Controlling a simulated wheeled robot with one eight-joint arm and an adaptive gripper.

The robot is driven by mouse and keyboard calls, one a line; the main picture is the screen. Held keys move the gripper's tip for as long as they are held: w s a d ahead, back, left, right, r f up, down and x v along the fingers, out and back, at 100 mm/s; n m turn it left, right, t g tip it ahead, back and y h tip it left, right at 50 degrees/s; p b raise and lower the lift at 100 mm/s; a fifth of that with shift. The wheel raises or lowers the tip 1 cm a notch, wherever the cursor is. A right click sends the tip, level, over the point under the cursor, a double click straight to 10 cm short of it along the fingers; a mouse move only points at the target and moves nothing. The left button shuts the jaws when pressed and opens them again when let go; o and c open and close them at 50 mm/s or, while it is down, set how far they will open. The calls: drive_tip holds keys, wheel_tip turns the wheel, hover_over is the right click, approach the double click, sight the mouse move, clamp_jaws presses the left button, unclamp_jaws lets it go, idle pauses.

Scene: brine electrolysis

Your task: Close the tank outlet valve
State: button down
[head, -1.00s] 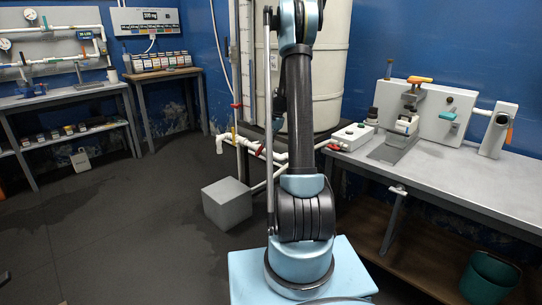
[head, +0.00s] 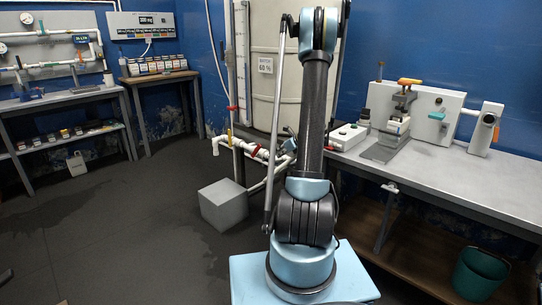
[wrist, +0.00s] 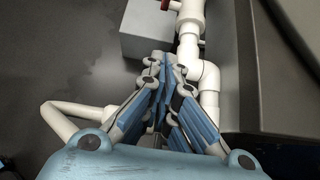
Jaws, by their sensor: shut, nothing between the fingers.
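White outlet pipework (head: 243,146) runs low in front of the tank (head: 264,98), with red handles (head: 257,151) and a yellow handle (head: 230,137) on it. I cannot tell for sure which handle is the tank outlet valve's. In the wrist view, my gripper (wrist: 165,62) is shut and empty, its fingertips beside the white pipe (wrist: 190,46). A red handle (wrist: 165,4) shows only in part at that view's top edge, beyond the fingertips. In the head view, my arm hides part of the pipework and most of the gripper.
A grey block (head: 223,205) stands on the floor below the pipes. A workbench (head: 450,185) with apparatus is close on the right, with a green bucket (head: 481,272) under it. The floor at left is mostly clear.

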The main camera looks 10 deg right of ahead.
sight(256, 151)
drive_tip(key=x, duration=0.9)
drive_tip(key=shift+w+a+f, duration=0.2)
drive_tip(key=shift+w+a, duration=0.05)
drive_tip(key=shift+w+a+r, duration=0.7)
drive_tip(key=shift+w+r, duration=0.3)
drive_tip(key=shift+w+a+r, duration=0.2)
drive_tip(key=shift+w+r, duration=0.05)
drive_tip(key=shift+d, duration=0.1)
